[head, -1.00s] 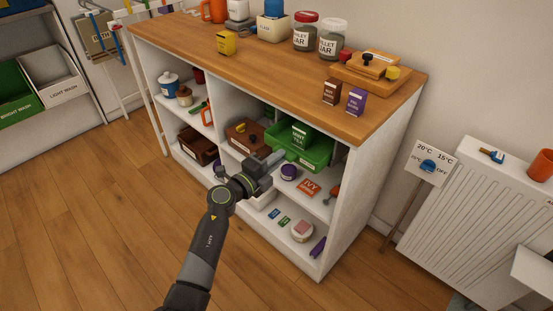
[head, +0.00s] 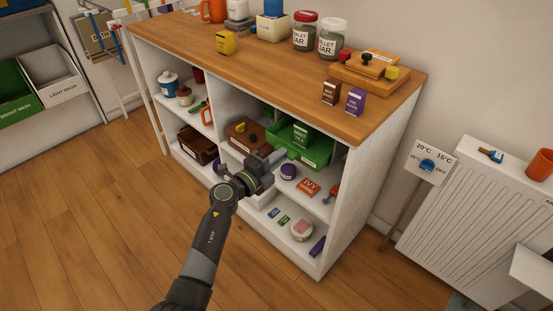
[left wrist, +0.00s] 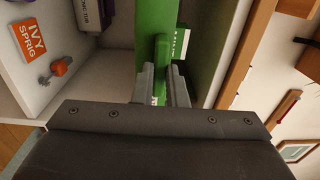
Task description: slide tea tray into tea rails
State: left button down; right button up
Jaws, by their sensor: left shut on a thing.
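The green tea tray (head: 318,156) sits in the upper right bay of the shelf unit, with a green mint tea box (head: 301,133) standing in it. My left gripper (head: 274,160) is at the tray's near side. In the left wrist view, my left gripper (left wrist: 161,85) is shut on a green handle of the tray (left wrist: 155,18), one finger on each side. The tea rails cannot be made out; the tray and shelf hide that area. My right gripper is not in view.
A brown box (head: 241,136) stands left of the tray. The white right side panel (head: 345,205) bounds the bay. The floor in front is clear.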

aim_at(290, 149)
pick_arm(q)
jog(key=shift+b+x, duration=0.65)
jog(key=shift+x, duration=1.9)
jog(key=c, duration=1.4)
grip_release()
jog(key=shift+o, duration=0.2)
jog(key=p+v, duration=0.4)
jog(key=v, duration=0.2)
